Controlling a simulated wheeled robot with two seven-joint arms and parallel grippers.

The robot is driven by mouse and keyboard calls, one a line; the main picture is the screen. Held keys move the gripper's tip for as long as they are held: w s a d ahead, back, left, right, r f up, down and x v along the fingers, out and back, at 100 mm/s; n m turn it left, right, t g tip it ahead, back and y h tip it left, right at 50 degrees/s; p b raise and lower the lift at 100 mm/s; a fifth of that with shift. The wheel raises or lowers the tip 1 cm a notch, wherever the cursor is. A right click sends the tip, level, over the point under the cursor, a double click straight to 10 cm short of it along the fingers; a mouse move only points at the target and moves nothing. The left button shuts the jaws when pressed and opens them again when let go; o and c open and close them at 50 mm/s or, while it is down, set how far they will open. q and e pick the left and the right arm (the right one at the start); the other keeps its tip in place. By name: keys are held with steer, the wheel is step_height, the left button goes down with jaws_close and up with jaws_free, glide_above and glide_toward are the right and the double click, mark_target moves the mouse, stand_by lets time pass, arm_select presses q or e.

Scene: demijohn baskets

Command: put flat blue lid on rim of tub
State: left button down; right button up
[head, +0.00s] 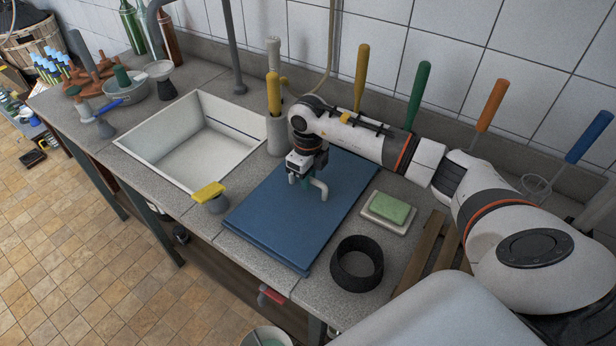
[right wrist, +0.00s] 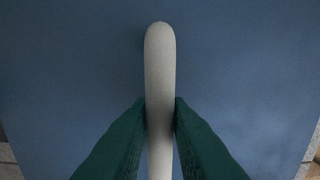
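The flat blue lid (head: 270,222) lies on the grey counter right of the tub, with a pale arched handle (head: 319,187) standing up from it. In the right wrist view the handle (right wrist: 160,70) runs up the middle over the blue lid (right wrist: 70,75). My right gripper (head: 306,180) is low over the lid, its green fingers (right wrist: 160,110) against both sides of the handle with no clear gap. The white rectangular tub (head: 150,146) is open and empty, left of the lid. My left gripper is not in view.
A yellow-topped brush (head: 210,194) stands between tub and lid at the front edge. A black ring (head: 357,263) and a green soap block (head: 389,208) are right of the lid. A grey holder (head: 277,132) with upright handles stands behind, near the tub's right corner.

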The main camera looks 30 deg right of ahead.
steer(key=o, duration=0.4)
step_height(320, 180, up, 12)
steer(key=b, duration=0.3)
stand_by(0.5)
